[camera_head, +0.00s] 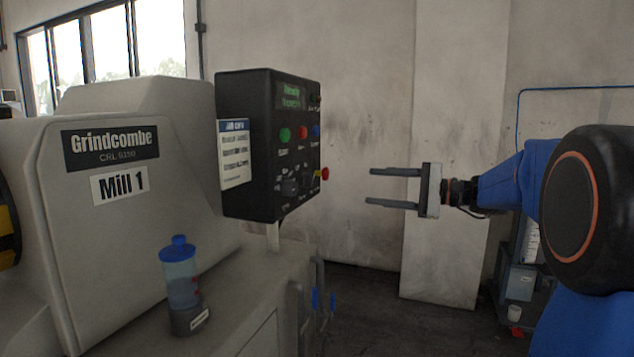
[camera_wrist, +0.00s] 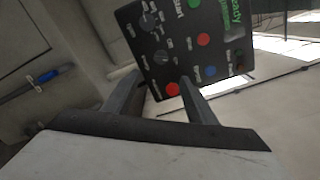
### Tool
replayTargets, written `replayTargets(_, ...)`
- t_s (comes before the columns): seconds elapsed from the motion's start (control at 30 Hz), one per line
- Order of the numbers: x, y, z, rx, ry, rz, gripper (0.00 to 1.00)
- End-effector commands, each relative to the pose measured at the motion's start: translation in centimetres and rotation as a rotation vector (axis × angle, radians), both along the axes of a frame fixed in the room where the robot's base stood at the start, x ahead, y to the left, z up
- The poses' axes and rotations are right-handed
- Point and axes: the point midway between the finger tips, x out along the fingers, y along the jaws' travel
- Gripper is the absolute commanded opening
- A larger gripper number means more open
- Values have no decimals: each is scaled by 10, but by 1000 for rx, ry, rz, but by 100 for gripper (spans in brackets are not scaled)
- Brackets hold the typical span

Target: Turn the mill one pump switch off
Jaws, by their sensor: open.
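The black control panel (camera_head: 262,150) stands on the Mill 1 machine (camera_head: 125,230), with its button face turned toward my gripper. It also shows in the wrist view (camera_wrist: 183,40), rotated. Two dark rotary switches show there, an upper one (camera_wrist: 148,22) and a lower one (camera_wrist: 160,57). Their labels are too small to read, so I cannot tell which is the pump switch or how it is set. My gripper (camera_head: 369,187) is open and empty, to the right of the panel and apart from it. In the wrist view its fingers (camera_wrist: 160,84) point toward the panel.
The panel carries a lit green display (camera_head: 291,95), a green button (camera_head: 285,134) and a red emergency button (camera_head: 325,173) sticking out. A blue-lidded clear container (camera_head: 180,275) stands on the machine's ledge. Air between gripper and panel is free.

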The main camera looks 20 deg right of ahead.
Motion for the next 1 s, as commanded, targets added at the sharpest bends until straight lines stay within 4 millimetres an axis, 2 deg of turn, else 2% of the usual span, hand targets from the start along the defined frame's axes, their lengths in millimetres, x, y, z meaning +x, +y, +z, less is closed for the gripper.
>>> replayTargets(0.07, 3, -1, 2, 9, -4, -2, 52)
replayTargets(0.27, 13, 15, 2, 7, -4, 1, 52)
replayTargets(1.0, 77, 104, 1, 5, -3, 2, 52)
